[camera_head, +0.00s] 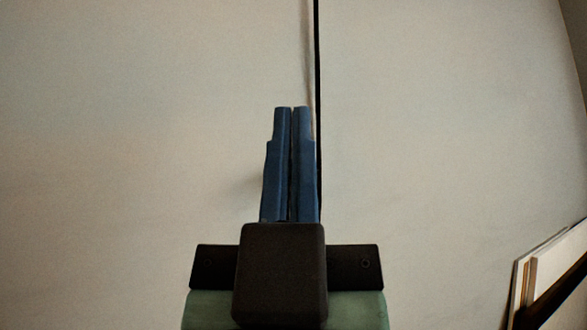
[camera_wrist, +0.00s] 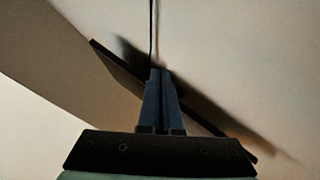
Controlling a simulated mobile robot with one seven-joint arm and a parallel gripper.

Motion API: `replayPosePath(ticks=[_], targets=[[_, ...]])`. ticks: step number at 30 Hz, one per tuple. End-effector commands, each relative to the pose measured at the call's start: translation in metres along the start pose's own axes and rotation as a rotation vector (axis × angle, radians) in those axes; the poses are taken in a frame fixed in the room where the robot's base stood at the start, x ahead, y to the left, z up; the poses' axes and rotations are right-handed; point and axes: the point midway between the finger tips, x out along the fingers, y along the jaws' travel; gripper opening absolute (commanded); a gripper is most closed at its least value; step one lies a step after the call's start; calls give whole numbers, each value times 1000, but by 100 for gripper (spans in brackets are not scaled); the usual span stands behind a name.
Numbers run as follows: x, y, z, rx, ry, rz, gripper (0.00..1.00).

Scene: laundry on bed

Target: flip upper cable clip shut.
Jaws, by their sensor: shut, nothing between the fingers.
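A thin black cable (camera_head: 317,60) runs straight down the pale wall in the head view. It also shows in the wrist view (camera_wrist: 152,30), above my fingertips. My gripper (camera_head: 291,109) has two blue fingers pressed together, shut and empty, pointing up the picture just left of the cable. In the wrist view my gripper (camera_wrist: 160,70) has its tips at the lower end of the visible cable. I cannot tell whether they touch it. The upper cable clip cannot be made out in either view; my fingers may hide it.
A dark flat panel (camera_wrist: 112,68) crosses diagonally behind my fingers in the wrist view, with a shadow on the wall beside it. Pale boards with a dark edge (camera_head: 545,270) stand at the lower right of the head view. The wall (camera_head: 130,120) is otherwise bare.

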Motion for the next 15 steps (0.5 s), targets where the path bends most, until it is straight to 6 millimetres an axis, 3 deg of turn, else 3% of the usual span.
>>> replayPosePath(ticks=[1, 6, 15], targets=[[11, -3, 1, -22, -37, 3, 0], [29, -11, 25, -135, -178, 23, 0], [36, -26, 66, -369, -415, 25, 0]])
